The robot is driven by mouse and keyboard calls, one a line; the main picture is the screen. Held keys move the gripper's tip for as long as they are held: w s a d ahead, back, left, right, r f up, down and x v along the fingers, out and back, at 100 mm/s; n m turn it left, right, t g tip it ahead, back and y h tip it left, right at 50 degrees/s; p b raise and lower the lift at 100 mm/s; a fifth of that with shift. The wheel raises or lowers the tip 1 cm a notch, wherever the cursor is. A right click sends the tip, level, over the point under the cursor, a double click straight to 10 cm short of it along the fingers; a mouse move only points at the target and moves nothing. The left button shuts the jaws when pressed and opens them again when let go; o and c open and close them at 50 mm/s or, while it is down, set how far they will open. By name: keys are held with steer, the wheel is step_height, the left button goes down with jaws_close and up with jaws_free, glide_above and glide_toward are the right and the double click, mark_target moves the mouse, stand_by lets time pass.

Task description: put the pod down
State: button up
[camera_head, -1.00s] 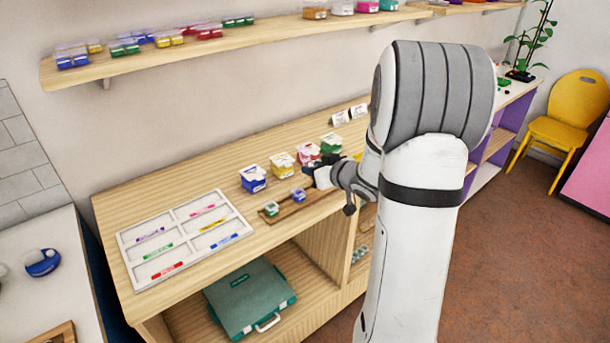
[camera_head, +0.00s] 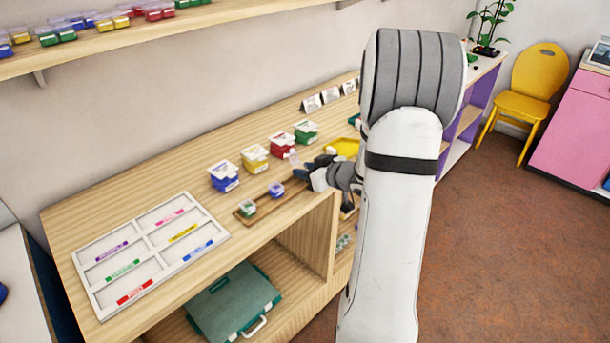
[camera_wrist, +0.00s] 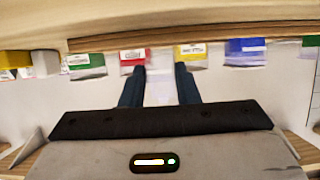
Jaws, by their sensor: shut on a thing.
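My gripper (camera_head: 300,168) is shut on a pale, see-through pod (camera_head: 293,157); in the wrist view the pod (camera_wrist: 159,90) shows between the two dark fingers (camera_wrist: 160,84). The gripper is near the right end of a narrow wooden tray (camera_head: 262,201), in front of the red box. Whether the pod touches anything below is unclear. A green pod (camera_head: 247,208) and a purple pod (camera_head: 276,190) stand on the tray's left part. My arm hides part of the counter to the right.
Lidded boxes in blue (camera_head: 224,180), yellow (camera_head: 255,161), red (camera_head: 281,147) and green (camera_head: 306,134) stand in a row behind the tray. A white sectioned board (camera_head: 150,250) lies to the left. A yellow dish (camera_head: 344,148) is partly behind my arm.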

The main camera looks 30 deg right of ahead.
steer(key=shift+f, duration=0.65)
steer(key=shift+c, duration=0.4)
steer(key=o, duration=1)
steer(key=shift+o, duration=0.2)
